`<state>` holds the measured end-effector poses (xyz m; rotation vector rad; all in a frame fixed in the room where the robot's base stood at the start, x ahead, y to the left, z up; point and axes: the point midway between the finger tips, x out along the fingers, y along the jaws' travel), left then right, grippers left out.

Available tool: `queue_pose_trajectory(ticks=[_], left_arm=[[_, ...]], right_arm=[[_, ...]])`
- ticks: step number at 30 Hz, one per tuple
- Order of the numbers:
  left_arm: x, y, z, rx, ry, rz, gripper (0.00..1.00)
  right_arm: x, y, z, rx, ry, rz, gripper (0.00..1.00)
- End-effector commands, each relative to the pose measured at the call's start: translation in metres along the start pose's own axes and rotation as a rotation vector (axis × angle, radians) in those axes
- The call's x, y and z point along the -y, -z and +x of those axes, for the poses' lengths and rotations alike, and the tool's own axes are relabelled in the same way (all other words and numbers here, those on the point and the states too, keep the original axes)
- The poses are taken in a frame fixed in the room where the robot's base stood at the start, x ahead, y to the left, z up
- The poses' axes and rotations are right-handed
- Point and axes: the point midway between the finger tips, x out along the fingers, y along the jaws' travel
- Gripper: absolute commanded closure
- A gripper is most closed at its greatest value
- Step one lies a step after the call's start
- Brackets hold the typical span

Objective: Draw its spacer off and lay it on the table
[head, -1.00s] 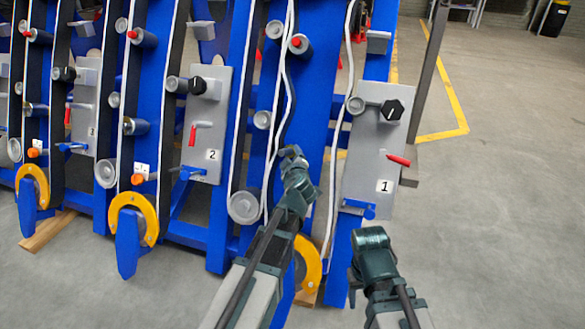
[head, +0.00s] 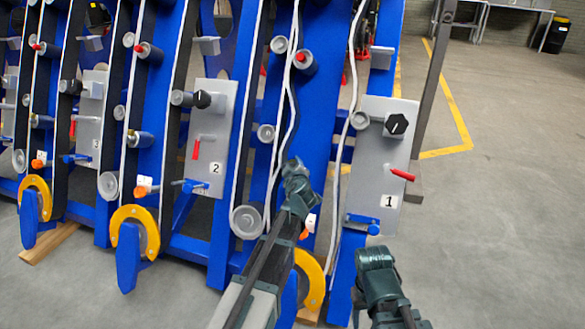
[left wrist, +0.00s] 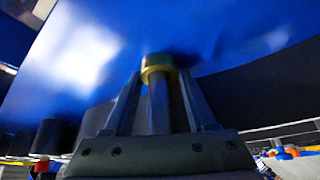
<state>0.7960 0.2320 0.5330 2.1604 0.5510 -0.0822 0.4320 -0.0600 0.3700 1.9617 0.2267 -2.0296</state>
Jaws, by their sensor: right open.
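In the left wrist view, a short brass-yellow ring (left wrist: 158,66) sits at the end of a grey pin (left wrist: 159,108), against a blue surface. I cannot tell whether this ring is the spacer. My left gripper (left wrist: 160,76) has one finger on each side of the pin, its tips close beside the ring; whether they touch it is unclear. In the head view my left gripper (head: 294,168) is at the blue chassis between panels 2 and 1, and hides what is at its tips. My right gripper (head: 376,257) is open and empty, low in front of panel 1. No table surface shows near the grippers.
Panel 1 (head: 385,165) has a black knob and red lever; panel 2 (head: 210,140) is to its left. White cables (head: 289,90) hang just above my left gripper. Open floor (head: 500,220) lies right; a grey table (head: 510,6) stands far back.

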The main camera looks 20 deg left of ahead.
Motion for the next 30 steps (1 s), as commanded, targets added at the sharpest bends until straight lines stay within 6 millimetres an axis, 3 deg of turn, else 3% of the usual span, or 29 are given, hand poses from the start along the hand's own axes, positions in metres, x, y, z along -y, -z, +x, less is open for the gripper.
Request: queue_pose_trajectory(ticks=[1,5,30], left_arm=[[0.0,0.0,0.0,0.0,0.001,0.0,0.77],[0.001,0.0,0.0,0.0,0.001,0.0,1.0],[0.0,0.014,-0.028,0.0,0.002,-0.001,1.0]], right_arm=[[0.0,0.0,0.0,0.0,0.0,0.0,0.44],[0.0,0.0,0.0,0.0,0.0,0.0,0.44],[-0.002,-0.001,-0.015,0.001,0.0,0.0,0.44]])
